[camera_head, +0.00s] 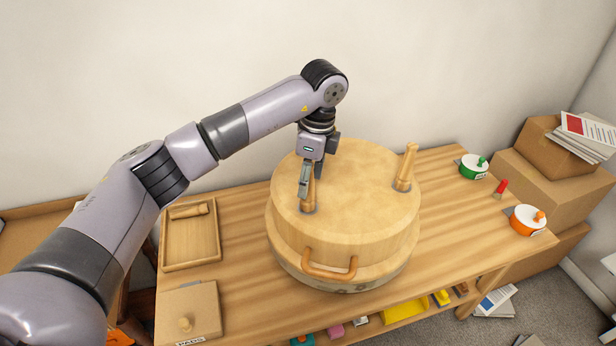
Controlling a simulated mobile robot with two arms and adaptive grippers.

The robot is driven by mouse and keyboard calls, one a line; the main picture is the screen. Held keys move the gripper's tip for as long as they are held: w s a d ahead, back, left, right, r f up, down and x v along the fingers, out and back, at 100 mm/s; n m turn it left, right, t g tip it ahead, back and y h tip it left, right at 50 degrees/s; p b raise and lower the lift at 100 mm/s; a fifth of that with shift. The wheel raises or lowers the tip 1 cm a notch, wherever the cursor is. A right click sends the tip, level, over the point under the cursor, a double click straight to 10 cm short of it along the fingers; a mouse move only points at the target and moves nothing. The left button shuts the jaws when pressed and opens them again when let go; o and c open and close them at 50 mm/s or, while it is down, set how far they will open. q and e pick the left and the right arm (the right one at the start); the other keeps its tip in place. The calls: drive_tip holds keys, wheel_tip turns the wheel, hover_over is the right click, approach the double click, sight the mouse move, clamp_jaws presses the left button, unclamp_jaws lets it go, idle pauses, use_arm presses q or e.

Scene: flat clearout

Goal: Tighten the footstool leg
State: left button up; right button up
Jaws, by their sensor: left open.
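The round wooden footstool (350,215) lies upside down on the workbench, its underside up and a curved wooden handle (330,270) on its front side. One leg (310,196) stands at the left of the underside, in a grey collar. Another leg (406,165) stands at the right, tilted slightly, also in a grey collar. My left gripper (311,182) points down at the left leg. Its fingers are open and beside the leg's upper part, which they partly hide. I cannot tell whether they touch it. My right gripper is out of view.
A wooden tray (167,240) holding a wooden peg (188,211) and a knobbed board (190,305) lie left on the bench (245,295). Green (474,167) and orange (527,220) tins and a red-handled brush (501,188) are at right. Cardboard boxes (550,185) stand beyond.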

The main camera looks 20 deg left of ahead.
use_arm(q)
drive_tip(key=shift+r, duration=0.1)
wheel_tip(320, 180, up, 12)
drive_tip(key=d, duration=0.1)
drive_tip(key=shift+d, duration=0.2)
idle(0.3)
